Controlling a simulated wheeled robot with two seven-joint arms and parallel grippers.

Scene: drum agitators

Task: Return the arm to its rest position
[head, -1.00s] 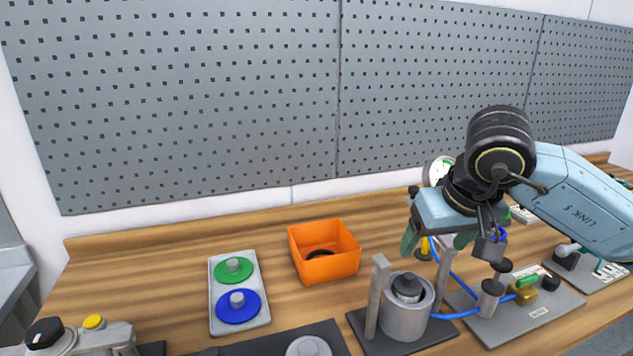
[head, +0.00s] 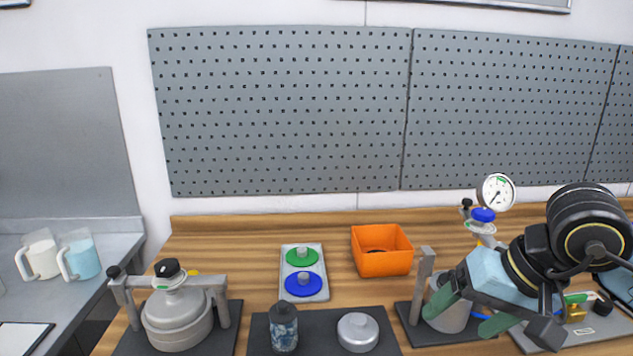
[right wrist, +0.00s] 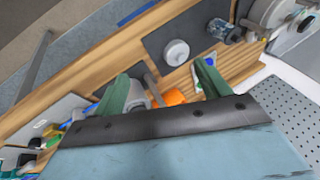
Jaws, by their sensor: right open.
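My right gripper (head: 468,312) is open and empty at the lower right of the head view, its green fingers apart. It hangs in front of a grey metal cylinder (head: 447,318) on a stand, partly covering it. In the right wrist view my right gripper (right wrist: 160,85) shows both green fingers spread with nothing held between them. The cylinder shows partly behind the fingers there. My left gripper is not in view.
An orange bin (head: 382,252), a tray (head: 318,294) with green and blue discs, and a lidded vessel (head: 178,318) stand on the wooden bench. A patterned jar (head: 284,328) and a metal lid (head: 358,332) sit on a dark mat. A pressure gauge (head: 497,193) rises behind my right arm.

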